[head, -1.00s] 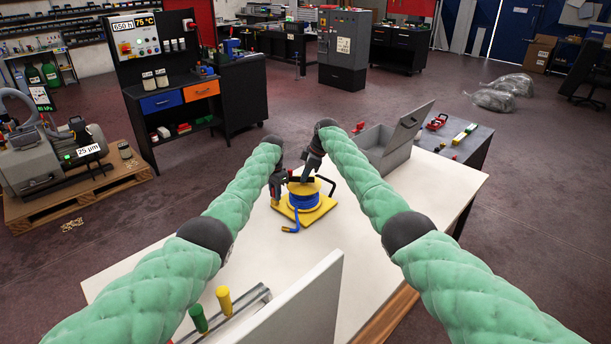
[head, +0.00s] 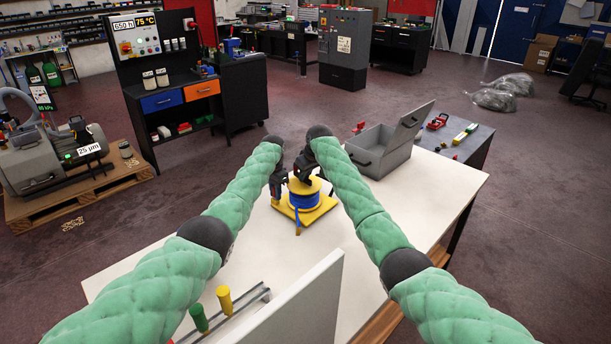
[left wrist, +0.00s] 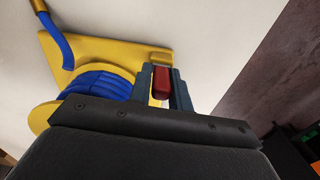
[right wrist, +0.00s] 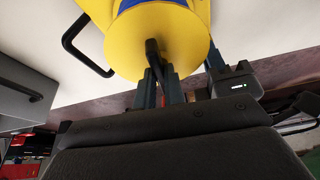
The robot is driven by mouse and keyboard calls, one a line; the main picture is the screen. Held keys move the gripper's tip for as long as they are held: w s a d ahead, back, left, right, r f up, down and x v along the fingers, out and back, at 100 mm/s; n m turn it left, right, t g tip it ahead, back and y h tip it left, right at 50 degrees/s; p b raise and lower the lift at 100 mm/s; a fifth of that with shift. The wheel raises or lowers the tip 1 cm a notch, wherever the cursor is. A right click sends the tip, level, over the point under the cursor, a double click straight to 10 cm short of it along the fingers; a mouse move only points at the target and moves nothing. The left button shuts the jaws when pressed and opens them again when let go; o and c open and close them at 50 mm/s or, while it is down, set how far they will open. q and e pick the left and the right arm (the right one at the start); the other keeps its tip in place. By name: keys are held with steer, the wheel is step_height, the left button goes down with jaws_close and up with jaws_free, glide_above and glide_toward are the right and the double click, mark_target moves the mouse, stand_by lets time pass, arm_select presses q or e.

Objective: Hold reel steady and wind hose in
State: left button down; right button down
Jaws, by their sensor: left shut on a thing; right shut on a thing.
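The reel (head: 304,198) is a yellow drum wound with blue hose, on a yellow base plate (head: 322,208) on the white table. A short loose length of blue hose (head: 297,216) runs off the front, ending in a brass-coloured tip (head: 298,232). My left gripper (head: 279,192) is at the reel's left, shut on a red grip (left wrist: 162,82) beside the base plate. My right gripper (head: 301,178) is above the drum, shut on a black crank knob (right wrist: 153,55) on the yellow top flange. The right gripper hides part of the drum top in the head view.
A grey open-lidded box (head: 378,155) stands to the right on the table. A white upright panel (head: 305,305) and a rail with green and yellow handles (head: 224,299) are at the front. A black bent handle (right wrist: 78,48) shows beside the reel. Table left of the reel is clear.

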steer(key=m, duration=0.2)
steer(key=m+h, duration=0.1)
steer(key=m, duration=0.1)
steer(key=m+t+h, duration=0.1)
steer(key=m, duration=0.1)
steer(key=shift+a+m, duration=0.25)
steer(key=shift+m, duration=0.05)
steer(key=m+h, duration=0.2)
steer(key=m, duration=0.2)
steer(key=shift+m, duration=0.4)
steer(key=c, duration=1.5)
jaws_free()
steer(key=shift+a, duration=0.1)
